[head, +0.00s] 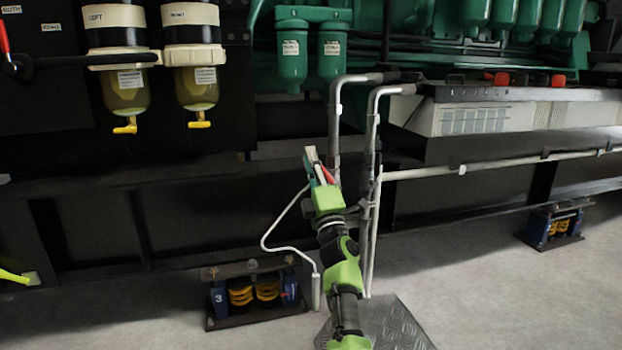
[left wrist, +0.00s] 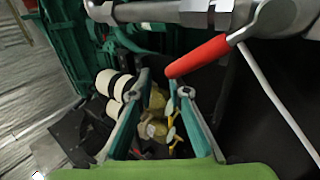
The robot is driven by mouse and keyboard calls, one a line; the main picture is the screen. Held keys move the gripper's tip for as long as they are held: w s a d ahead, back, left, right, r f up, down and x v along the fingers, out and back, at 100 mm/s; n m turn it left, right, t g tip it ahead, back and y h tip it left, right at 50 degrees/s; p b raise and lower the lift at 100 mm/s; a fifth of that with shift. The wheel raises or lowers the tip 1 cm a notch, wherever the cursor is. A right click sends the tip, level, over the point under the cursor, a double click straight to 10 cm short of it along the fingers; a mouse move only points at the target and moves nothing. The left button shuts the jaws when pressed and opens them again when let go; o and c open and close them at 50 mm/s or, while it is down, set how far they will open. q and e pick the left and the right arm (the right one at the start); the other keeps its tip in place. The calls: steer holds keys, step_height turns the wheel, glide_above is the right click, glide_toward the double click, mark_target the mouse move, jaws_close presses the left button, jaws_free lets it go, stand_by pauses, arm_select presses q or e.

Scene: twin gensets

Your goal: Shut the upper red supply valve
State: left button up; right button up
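A red valve lever (left wrist: 197,57) sits on a metal valve body (left wrist: 265,18) in the left wrist view, with a pipe running across the top. In the head view a small part of the red lever (head: 328,174) shows beside my left gripper (head: 314,166), near the upright pipes. My left gripper (left wrist: 160,88) is open, its teal fingers apart with nothing between them. The lever's red end is close to the right fingertip; I cannot tell if they touch. In the head view the gripper hides much of the valve. My right gripper is not in view.
Grey upright pipes (head: 373,140) stand just right of my gripper. A thin white hose (head: 277,247) loops down at its left. Two filters with yellow bowls (head: 197,90) hang at the upper left. A spring mount (head: 255,293) and a step plate (head: 395,325) are on the floor.

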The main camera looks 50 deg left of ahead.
arm_select(q)
steer(key=shift+r, duration=0.4)
